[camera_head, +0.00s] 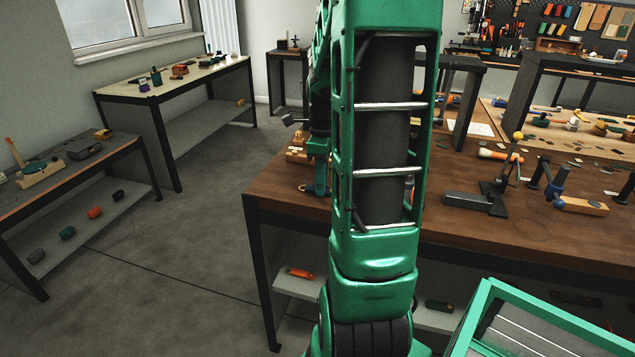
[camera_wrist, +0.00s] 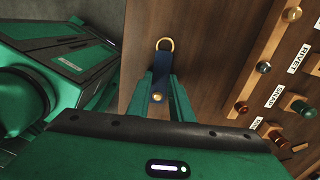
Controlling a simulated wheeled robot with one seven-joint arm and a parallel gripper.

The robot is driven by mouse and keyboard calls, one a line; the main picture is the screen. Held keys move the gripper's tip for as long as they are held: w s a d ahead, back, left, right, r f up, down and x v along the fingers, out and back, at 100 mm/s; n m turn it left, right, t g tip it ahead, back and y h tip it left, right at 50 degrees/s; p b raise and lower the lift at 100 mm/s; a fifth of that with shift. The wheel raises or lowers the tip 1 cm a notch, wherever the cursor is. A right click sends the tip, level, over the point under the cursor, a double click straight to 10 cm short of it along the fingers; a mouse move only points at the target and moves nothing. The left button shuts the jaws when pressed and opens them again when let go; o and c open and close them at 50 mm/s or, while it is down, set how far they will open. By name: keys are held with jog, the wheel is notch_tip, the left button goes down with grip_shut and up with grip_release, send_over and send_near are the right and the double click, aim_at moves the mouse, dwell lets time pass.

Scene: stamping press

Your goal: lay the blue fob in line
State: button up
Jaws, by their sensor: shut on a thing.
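My gripper (camera_wrist: 159,88) shows in the wrist view with its two green fingers closed on the blue fob (camera_wrist: 164,64). The fob is a dark blue strap with a brass ring (camera_wrist: 164,44) at its far end and a round brass stud (camera_wrist: 157,97) between the fingers. The brown wooden bench top lies beneath it; I cannot tell whether the fob touches the wood. In the head view my gripper (camera_head: 317,172) is at the bench's left end, partly hidden by my arm, and a small bit of the blue fob (camera_head: 309,188) shows below it.
In the wrist view a wooden rack (camera_wrist: 262,75) with labels including RIVET and SNAP and several metal-topped pegs stands to the right.

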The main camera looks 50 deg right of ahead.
jog(key=shift+w+r, duration=0.15)
jog(key=shift+r, duration=2.35)
